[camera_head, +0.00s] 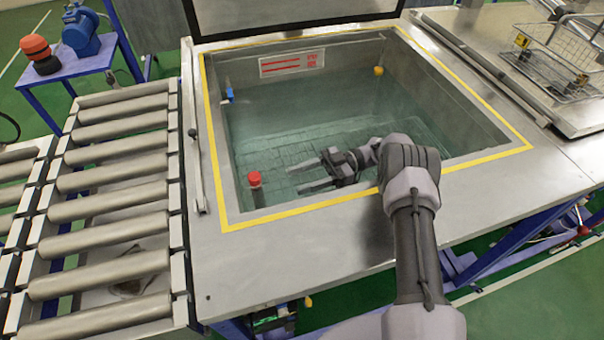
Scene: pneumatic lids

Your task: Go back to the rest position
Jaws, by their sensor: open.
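My gripper (308,175) is open and empty, with its two fingers apart and pointing left. It is over the front part of a sunken metal tank (300,113) with greenish water and a grid-like floor. My arm reaches in from the bottom right and crosses the tank's yellow-edged front rim. I cannot tell how far the fingers are above the water.
A red-capped post (254,179) stands inside the tank, left of my gripper. The tank lid (290,12) is raised at the back. A roller conveyor (105,210) runs along the left. A wire basket (555,62) sits on the right-hand surface.

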